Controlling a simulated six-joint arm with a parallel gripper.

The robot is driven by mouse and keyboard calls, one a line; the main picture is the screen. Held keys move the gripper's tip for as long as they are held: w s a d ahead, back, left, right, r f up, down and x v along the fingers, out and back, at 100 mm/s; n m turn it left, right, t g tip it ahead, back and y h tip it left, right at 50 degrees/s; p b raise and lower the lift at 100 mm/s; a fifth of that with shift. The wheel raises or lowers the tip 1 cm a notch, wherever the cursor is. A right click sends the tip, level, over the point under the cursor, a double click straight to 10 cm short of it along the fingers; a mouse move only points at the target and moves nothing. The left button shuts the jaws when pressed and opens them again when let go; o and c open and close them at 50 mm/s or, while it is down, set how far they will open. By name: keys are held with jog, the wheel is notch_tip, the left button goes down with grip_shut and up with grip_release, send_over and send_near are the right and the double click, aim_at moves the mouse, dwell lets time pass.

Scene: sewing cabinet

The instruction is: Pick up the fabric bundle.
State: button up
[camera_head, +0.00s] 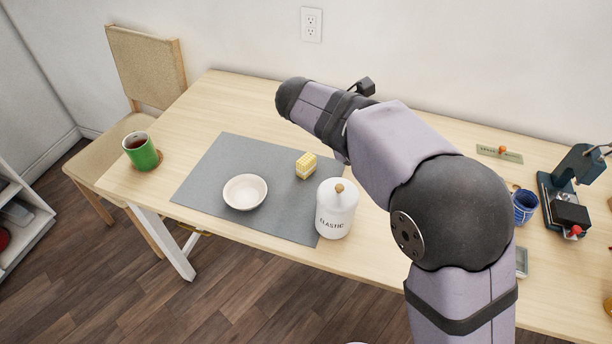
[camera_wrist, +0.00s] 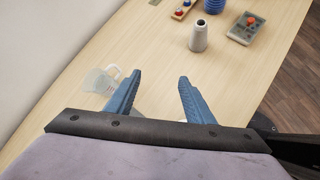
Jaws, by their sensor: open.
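A small yellow folded bundle with a pale band (camera_head: 306,166), which looks like the fabric bundle, sits on the grey mat (camera_head: 205,185), right of the white bowl (camera_head: 245,192) and behind the white ELASTIC jar (camera_head: 336,208). I cannot make it out in the wrist view. My gripper (camera_wrist: 160,76) shows in the wrist view with its two blue fingers apart and nothing between their tips. It is above the table, pointing over bare wood. In the head view my arm hides the gripper.
A green mug (camera_head: 142,152) stands at the table's left end. A clear measuring cup (camera_wrist: 101,81) is beside my left finger. A grey cone (camera_wrist: 198,37) and a small device with an orange knob (camera_wrist: 245,28) stand farther off. A dark machine (camera_head: 572,190) is at the right.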

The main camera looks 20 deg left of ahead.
jog(key=a+n+t+y+b, duration=0.1)
jog(key=a+n+t+b, duration=0.6)
jog(key=a, duration=1.3)
jog(key=n+g+p, duration=0.1)
jog(key=n+p, duration=0.1)
jog(key=p, duration=0.2)
send_near(306, 162)
jog(key=w+f, duration=0.2)
jog(key=w, duration=0.1)
jog(key=shift+w+d+f, duration=0.15)
jog(key=shift+d+f, duration=0.05)
jog(key=shift+d, duration=0.15)
jog(key=shift+f, duration=0.3)
jog(key=shift+r+p+x, duration=0.1)
jog(key=shift+p+x, duration=0.15)
jog(key=shift+x, duration=1.55)
jog(key=shift+r+p+x, duration=0.15)
jog(key=shift+p+x, duration=0.05)
jog(key=shift+x, duration=1.65)
jog(key=shift+w, duration=0.1)
jog(key=shift+c, duration=0.2)
jog(key=c, duration=1.1)
